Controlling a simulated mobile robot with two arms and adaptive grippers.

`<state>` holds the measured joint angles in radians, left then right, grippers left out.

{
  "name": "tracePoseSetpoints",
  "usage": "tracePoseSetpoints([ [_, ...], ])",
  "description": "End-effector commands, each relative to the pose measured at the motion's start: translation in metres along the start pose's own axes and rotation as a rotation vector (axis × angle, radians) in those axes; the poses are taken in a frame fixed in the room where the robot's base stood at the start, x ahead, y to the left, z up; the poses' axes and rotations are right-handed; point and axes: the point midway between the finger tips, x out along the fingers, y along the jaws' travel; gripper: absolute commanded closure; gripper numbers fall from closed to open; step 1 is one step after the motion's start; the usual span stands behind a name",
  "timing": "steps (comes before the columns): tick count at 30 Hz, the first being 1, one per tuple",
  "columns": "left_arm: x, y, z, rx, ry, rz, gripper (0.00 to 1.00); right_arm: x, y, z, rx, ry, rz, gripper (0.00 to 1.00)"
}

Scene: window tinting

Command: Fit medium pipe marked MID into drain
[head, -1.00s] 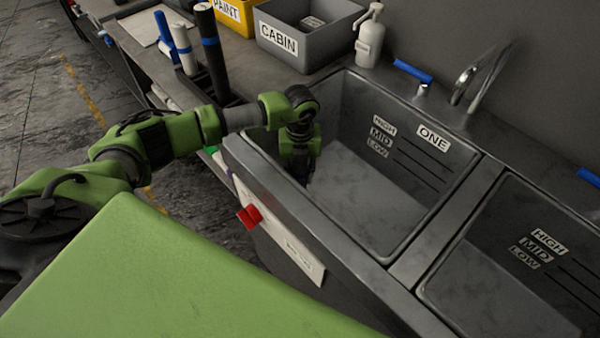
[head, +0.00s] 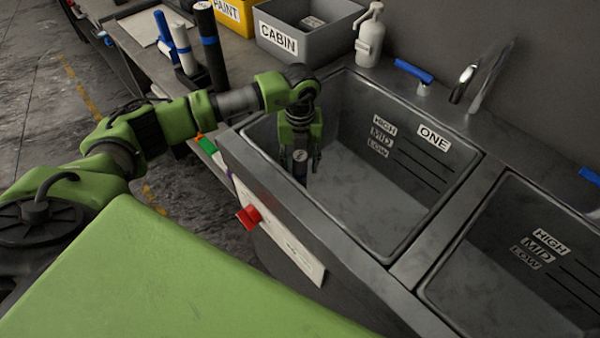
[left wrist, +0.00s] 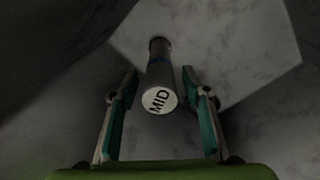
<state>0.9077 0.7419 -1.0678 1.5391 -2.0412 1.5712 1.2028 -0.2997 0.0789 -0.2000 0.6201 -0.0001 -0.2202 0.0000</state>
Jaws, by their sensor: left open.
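The pipe (left wrist: 160,70) marked MID is grey with a blue band and a white top label. It stands roughly upright in the left sink basin (head: 345,190), the one marked ONE. My left gripper (head: 301,160) points down into this basin. In the left wrist view, its fingers (left wrist: 160,82) are open, one on each side of the pipe, with gaps between. The pipe's lower end is at the basin floor; I cannot tell how it sits in the drain, which is hidden. My right gripper is not in view.
A second basin (head: 500,295) lies to the right. A faucet (head: 470,80), a blue-handled lever (head: 413,71) and a soap bottle (head: 370,38) stand behind. A grey CABIN bin (head: 305,45) and a rack with upright rolls (head: 210,50) are at the back left.

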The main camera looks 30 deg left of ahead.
Motion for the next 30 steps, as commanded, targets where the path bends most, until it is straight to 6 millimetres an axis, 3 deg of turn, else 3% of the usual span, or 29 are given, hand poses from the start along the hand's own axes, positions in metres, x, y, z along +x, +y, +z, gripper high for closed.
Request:
tracePoseSetpoints([
  [6,-0.045,-0.001,0.001,0.0,-0.003,-0.002,0.56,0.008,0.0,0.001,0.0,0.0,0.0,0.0],
  [12,-0.068,0.0,0.0,0.001,-0.001,-0.001,0.56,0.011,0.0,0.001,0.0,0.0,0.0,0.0],
  [30,-0.073,0.0,0.0,0.0,0.0,0.001,0.56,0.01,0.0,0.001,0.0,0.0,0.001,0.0],
])
